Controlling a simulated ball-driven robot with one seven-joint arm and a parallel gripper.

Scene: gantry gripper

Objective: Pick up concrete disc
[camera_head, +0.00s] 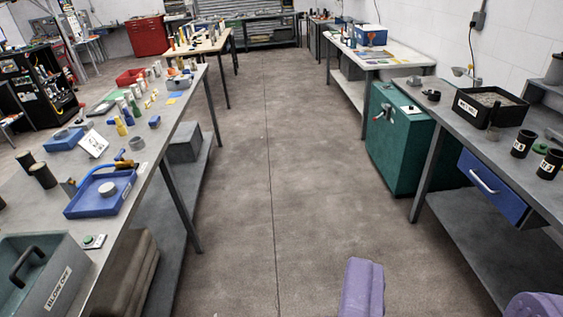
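A small pale grey disc (107,188), which looks like the concrete disc, sits in a shallow blue tray (76,208) on the left bench. A second small grey round piece (136,143) lies on the same bench behind the tray; I cannot tell its material. My gripper (448,294) shows as two purple fingers at the bottom right edge, wide apart with bare floor between them. It is far to the right of the left bench and touches nothing visible.
The left bench (150,166) also bears a grey box with a handle (40,275), dark cylinders (42,175) and many small parts. A right bench (452,124) holds a black tray (490,108) and black cups. A green cabinet (396,140) stands beside it. The aisle floor between is clear.

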